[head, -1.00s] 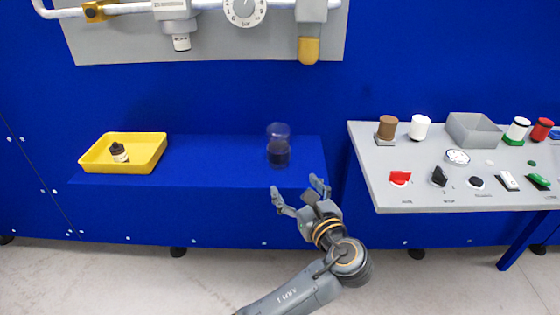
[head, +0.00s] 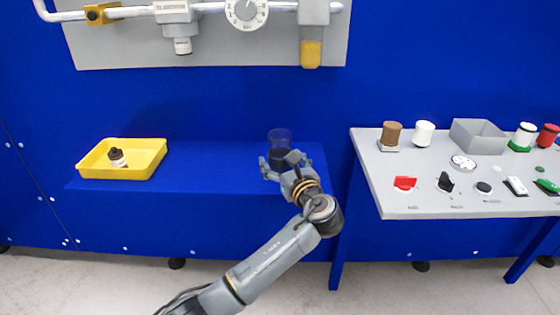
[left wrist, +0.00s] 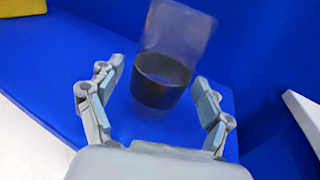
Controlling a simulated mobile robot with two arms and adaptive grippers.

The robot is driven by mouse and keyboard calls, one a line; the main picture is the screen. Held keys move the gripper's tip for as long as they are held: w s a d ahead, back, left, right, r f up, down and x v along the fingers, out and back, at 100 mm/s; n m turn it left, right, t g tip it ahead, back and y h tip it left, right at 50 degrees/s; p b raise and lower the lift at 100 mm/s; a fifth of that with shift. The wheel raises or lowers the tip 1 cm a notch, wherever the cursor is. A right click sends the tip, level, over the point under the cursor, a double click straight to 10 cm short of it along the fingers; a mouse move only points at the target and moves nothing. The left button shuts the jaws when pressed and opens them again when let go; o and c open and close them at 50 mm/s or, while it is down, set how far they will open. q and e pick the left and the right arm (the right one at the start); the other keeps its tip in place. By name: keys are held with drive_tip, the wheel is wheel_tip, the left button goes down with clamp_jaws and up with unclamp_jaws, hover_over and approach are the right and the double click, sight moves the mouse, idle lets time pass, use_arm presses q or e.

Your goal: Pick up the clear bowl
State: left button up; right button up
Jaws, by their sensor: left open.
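The clear bowl (head: 279,138) is a see-through, cup-like vessel with a dark lower part. It stands upright on the blue ledge (head: 210,165), near its right end. My left gripper (head: 283,166) is open at the bowl's front, and its fingers hide part of the bowl's lower half in the head view. In the left wrist view the bowl (left wrist: 165,80) shows just beyond and between the two spread fingers (left wrist: 158,108). I cannot tell whether any finger touches it. My right gripper is not in view.
A yellow tray (head: 90,163) with a small dark-capped bottle (head: 117,158) sits at the ledge's left. A grey control panel (head: 400,200) with knobs, switches and a grey box (head: 478,138) stands to the right. The ledge between tray and bowl is clear.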

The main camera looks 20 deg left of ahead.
use_arm(q)
drive_tip(key=shift+w+a, duration=0.4)
drive_tip(key=shift+w, duration=0.05)
drive_tip(key=c, duration=1.4)
